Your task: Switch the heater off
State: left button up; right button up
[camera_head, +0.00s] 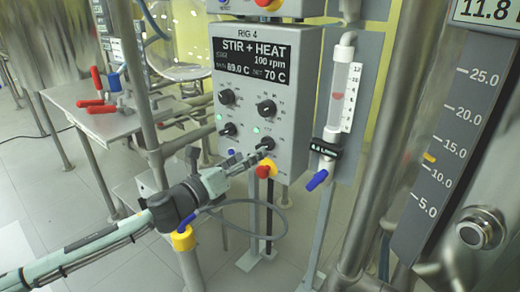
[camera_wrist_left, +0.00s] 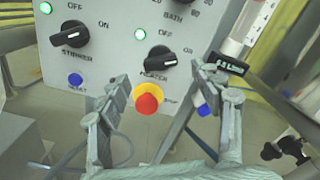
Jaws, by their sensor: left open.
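The grey control box (camera_head: 262,100) of rig 4 has a display reading "STIR + HEAT", 100 rpm, 89.0 C and 70 C. Its black heater switch (camera_head: 265,145) is at the lower right. In the left wrist view the heater switch (camera_wrist_left: 156,63) has its white mark toward ON, and the green lamp (camera_wrist_left: 140,34) above is lit. My left gripper (camera_head: 243,160) is just in front of the box's lower part. In the wrist view its fingers (camera_wrist_left: 160,76) are spread on either side below the switch, and nothing is between them. Contact with the switch cannot be made out. My right gripper is not in view.
The stirrer switch (camera_wrist_left: 70,34) is left of the heater switch, also with a lit lamp. A red stop button (camera_wrist_left: 148,104) on a yellow base sits just below the heater switch. A flow tube (camera_head: 342,95) with a blue valve handle (camera_head: 317,180) stands right of the box.

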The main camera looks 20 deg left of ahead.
aim_at(265, 145)
pick_arm(q)
jog(key=x, duration=0.5)
jog(key=shift+w+d, duration=0.15)
jog(key=shift+w, duration=0.15)
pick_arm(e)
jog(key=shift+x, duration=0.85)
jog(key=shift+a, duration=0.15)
pick_arm(q)
jog(key=c, duration=1.2)
jog(key=shift+o, duration=0.2)
